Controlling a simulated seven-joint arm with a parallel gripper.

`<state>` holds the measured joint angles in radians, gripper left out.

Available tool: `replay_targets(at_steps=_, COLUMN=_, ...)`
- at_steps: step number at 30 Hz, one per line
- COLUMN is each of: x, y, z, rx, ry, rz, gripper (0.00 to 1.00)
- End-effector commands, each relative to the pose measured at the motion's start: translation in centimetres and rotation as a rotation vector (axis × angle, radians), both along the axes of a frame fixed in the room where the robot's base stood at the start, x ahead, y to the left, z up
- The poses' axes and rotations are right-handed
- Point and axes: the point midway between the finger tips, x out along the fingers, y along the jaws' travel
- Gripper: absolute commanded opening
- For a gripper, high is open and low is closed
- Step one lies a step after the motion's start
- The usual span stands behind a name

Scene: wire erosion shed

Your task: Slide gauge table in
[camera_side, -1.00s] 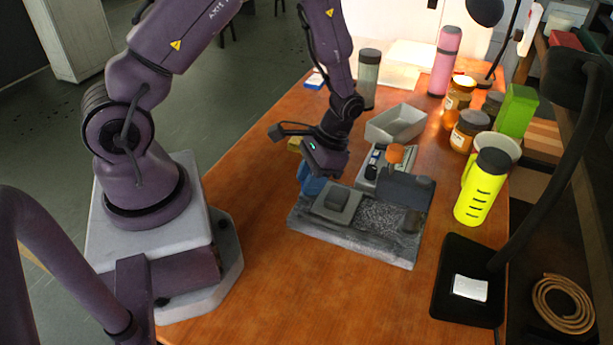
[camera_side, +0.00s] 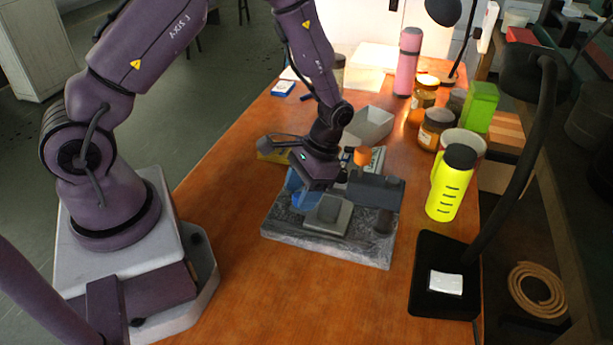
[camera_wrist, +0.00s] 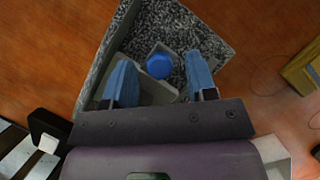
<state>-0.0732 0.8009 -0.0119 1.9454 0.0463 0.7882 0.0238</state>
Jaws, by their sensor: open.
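The gauge table, a small grey square block (camera_side: 328,214), sits on a dark speckled base slab (camera_side: 350,247) on the bench. In the wrist view the table (camera_wrist: 156,92) is a grey plate carrying a round blue knob (camera_wrist: 159,65). My gripper (camera_side: 305,192) is low at the left end of the slab, beside the table. In the wrist view my gripper (camera_wrist: 161,82) is open, with one blue finger on each side of the plate and the knob showing between them. Whether the fingers touch the table cannot be told.
Behind are an orange knob (camera_side: 362,156), a grey tray (camera_side: 370,124) and a yellow box (camera_side: 272,152). A yellow-green bottle (camera_side: 451,183) and a lamp base (camera_side: 440,300) stand right. The front bench is clear.

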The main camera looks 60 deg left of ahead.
Motion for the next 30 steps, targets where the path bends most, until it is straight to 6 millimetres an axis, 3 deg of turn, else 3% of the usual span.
replay_targets(at_steps=5, x=1.1, y=0.0, z=2.3, rx=0.000, ry=-0.008, rz=0.000, gripper=0.52)
replay_targets(at_steps=12, x=3.1, y=0.0, z=7.3, rx=0.000, ry=-0.009, rz=-0.001, gripper=0.52)
replay_targets(at_steps=18, x=4.4, y=0.0, z=10.5, rx=0.000, ry=-0.007, rz=-0.001, gripper=0.52)
replay_targets(at_steps=30, x=4.9, y=0.0, z=11.8, rx=0.000, ry=-0.003, rz=0.000, gripper=0.52)
